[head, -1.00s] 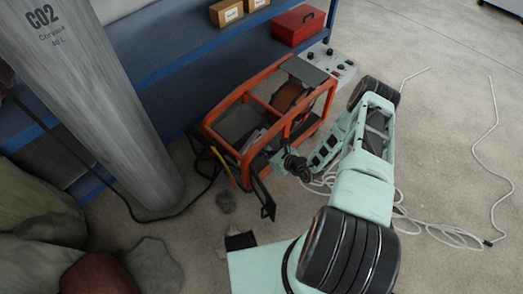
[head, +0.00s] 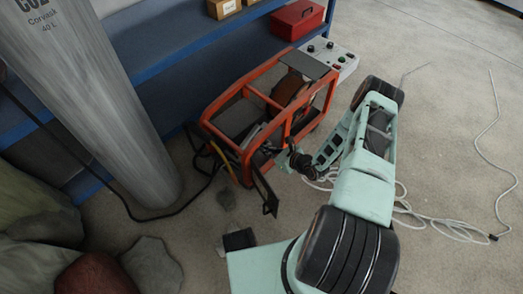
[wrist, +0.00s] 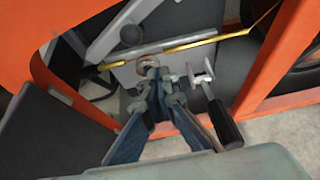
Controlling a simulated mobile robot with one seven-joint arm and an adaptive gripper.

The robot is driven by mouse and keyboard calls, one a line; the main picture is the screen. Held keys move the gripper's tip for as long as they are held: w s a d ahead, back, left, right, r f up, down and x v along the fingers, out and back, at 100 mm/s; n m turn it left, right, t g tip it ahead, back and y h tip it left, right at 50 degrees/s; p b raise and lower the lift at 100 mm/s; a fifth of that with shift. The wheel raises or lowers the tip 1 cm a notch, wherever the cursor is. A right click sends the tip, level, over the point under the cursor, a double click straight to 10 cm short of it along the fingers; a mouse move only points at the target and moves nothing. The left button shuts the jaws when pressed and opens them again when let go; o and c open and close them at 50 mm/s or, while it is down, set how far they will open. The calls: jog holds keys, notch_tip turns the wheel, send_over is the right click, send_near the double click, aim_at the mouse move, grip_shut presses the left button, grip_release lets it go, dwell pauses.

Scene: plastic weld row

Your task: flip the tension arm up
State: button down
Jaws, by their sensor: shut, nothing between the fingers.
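A ring-like metal part (wrist: 149,64) is at my fingertips; contact cannot be told. A grey bar with a black knob (wrist: 131,34) lies beyond, behind the yellow wire (wrist: 180,47).
Orange frame bars (wrist: 275,60) border the opening closely on both sides. A grey gas cylinder (head: 90,90) and blue shelving (head: 170,65) stand behind and left. White cable (head: 440,229) lies on the floor at right. Rocks and sacks fill the lower left.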

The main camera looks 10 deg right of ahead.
jog(key=s+a+p+v, duration=0.1)
jog(key=p+v, duration=0.3)
jog(key=v, duration=0.6)
jog(key=shift+f, duration=0.15)
jog(key=shift+a, duration=0.1)
